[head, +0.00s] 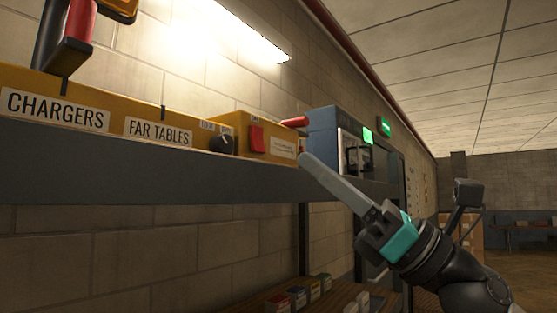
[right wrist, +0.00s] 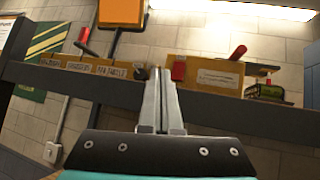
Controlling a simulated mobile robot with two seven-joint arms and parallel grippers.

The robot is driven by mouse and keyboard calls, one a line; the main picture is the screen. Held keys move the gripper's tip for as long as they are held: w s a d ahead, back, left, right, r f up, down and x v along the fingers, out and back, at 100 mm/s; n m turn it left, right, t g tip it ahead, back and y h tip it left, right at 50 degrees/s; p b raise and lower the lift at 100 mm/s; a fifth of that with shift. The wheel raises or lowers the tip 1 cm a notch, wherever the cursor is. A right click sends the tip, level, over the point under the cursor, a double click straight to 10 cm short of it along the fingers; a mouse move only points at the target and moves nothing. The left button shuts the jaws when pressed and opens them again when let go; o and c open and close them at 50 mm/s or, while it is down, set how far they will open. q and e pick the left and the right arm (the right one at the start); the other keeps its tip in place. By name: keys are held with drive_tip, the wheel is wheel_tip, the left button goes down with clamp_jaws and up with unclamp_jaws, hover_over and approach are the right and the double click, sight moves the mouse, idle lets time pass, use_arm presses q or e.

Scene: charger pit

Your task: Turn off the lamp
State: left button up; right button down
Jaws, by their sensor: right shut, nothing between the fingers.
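A long lit lamp (head: 225,25) glows on the block wall above the shelf; it also shows at the top of the right wrist view (right wrist: 240,8). Below it, yellow boxes on the shelf carry a dark round knob (head: 222,145), a red rocker switch (head: 256,138) and a red lever handle (head: 294,121). Labels read CHARGERS and FAR TABLES. My right gripper (head: 306,160) is shut and empty, pointing up toward the shelf front. In the right wrist view, its fingertips (right wrist: 160,72) appear between the knob (right wrist: 140,71) and the red rocker (right wrist: 179,68). Contact cannot be told. My left gripper is not in view.
The grey shelf edge (head: 150,182) runs along the wall in front of my right gripper. A blue-grey device (head: 322,140) with a green display stands at the shelf's right. Small coloured boxes (head: 298,295) sit on a lower surface. The room is open at right.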

sight(261, 146)
drive_tip(key=s+d+r+n+t+h, duration=0.1)
drive_tip(key=d+r+n+h, duration=0.2)
drive_tip(key=n+h, duration=0.3)
drive_tip(key=s+d+r+n+t+h, duration=0.1)
drive_tip(key=s+d+r+n+h, duration=0.1)
drive_tip(key=n+h, duration=0.4)
drive_tip(key=shift+s+d+r, duration=0.25)
drive_tip(key=shift+d+r, duration=0.4)
drive_tip(key=shift+r, duration=0.25)
drive_tip(key=p+x, duration=0.1)
drive_tip(key=x, duration=0.6)
drive_tip(key=p+x, duration=0.2)
drive_tip(key=x, duration=0.5)
drive_tip(key=shift+w+r, duration=0.1)
drive_tip(key=shift+r, duration=0.1)
